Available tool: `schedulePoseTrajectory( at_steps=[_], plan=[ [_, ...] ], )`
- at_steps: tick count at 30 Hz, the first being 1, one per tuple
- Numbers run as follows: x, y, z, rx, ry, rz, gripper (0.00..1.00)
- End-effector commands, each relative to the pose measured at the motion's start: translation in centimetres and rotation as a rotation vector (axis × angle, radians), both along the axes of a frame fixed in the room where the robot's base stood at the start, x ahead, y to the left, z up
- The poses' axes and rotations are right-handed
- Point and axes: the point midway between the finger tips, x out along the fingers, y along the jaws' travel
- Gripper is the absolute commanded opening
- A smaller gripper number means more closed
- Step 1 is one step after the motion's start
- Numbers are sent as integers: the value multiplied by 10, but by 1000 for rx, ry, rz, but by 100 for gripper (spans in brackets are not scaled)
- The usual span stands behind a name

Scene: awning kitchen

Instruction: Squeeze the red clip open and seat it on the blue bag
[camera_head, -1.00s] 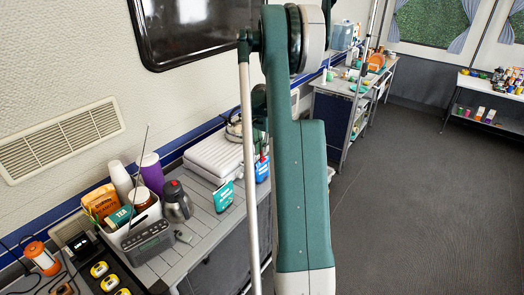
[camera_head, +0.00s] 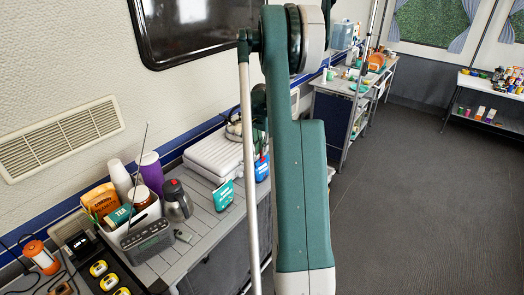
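A blue bag (camera_head: 262,168) with a white patch stands on the grey counter, just left of my green arm, which hides part of it. A small reddish spot shows near its top, too small to tell whether it is the red clip. I cannot make out the red clip anywhere else.
Floor (camera_head: 420,200) at right is clear.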

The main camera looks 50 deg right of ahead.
Motion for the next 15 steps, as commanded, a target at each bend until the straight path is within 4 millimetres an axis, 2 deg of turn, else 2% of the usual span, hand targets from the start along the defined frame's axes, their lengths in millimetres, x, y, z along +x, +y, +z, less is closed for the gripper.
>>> schedulePoseTrajectory(
  at_steps=[12, 15],
  plan=[
    [0, 0, -1, 0, 0, 0, 7],
    [0, 0, -1, 0, 0, 0, 21]
  ],
)
